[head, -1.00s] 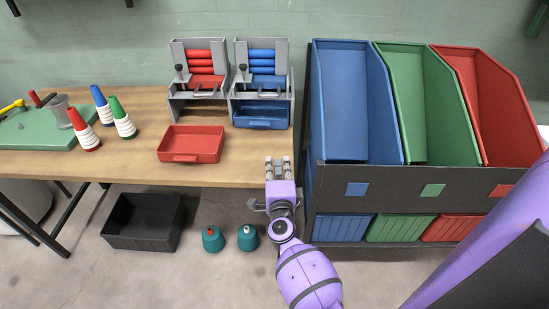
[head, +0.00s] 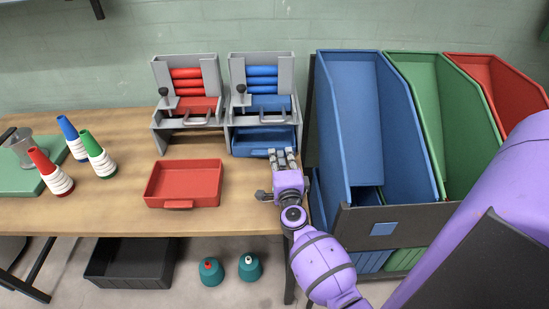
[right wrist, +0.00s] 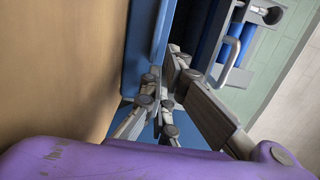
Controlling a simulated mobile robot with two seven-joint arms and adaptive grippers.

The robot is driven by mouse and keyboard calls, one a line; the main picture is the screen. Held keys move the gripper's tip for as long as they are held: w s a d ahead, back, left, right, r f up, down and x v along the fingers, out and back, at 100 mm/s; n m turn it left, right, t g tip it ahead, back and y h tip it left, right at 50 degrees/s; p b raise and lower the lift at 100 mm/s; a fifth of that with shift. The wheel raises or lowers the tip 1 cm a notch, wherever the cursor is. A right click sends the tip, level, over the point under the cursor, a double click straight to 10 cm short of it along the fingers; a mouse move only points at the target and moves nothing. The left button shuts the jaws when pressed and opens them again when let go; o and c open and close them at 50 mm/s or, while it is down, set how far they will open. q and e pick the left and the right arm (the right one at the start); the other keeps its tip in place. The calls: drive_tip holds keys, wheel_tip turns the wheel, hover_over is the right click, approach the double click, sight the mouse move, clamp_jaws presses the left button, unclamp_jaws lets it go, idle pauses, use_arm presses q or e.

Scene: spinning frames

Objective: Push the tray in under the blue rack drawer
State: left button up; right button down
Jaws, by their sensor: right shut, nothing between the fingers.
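The blue tray (head: 250,148) sits on the table in the lower opening of the blue rack (head: 286,76), below the blue rack drawer (head: 280,104). The tray's front part shows, and its back is hidden under the rack. My right gripper (head: 283,157) is shut and empty at the tray's front right corner. In the right wrist view the closed fingers (right wrist: 165,80) overlap the blue tray (right wrist: 135,72); I cannot tell whether they touch it. My left gripper is not in view.
A red tray (head: 160,190) lies on the table (head: 125,205), left of my right gripper. The red rack (head: 212,75) stands left of the blue one. Tall blue, green and red bins (head: 345,150) stand close on the right. Several cones (head: 95,155) stand at left.

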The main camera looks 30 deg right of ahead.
sight(280, 147)
drive_tip(key=shift+w+d, duration=0.2)
drive_tip(key=shift+w, duration=0.15)
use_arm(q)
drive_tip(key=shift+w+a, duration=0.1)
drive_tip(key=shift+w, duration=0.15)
use_arm(e)
drive_tip(key=shift+s+r, duration=0.1)
drive_tip(key=shift+x, duration=0.85)
drive_tip(key=shift+w+d, duration=0.15)
drive_tip(key=shift+w, duration=0.15)
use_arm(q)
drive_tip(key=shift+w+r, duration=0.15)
use_arm(e)
drive_tip(key=shift+s, duration=0.15)
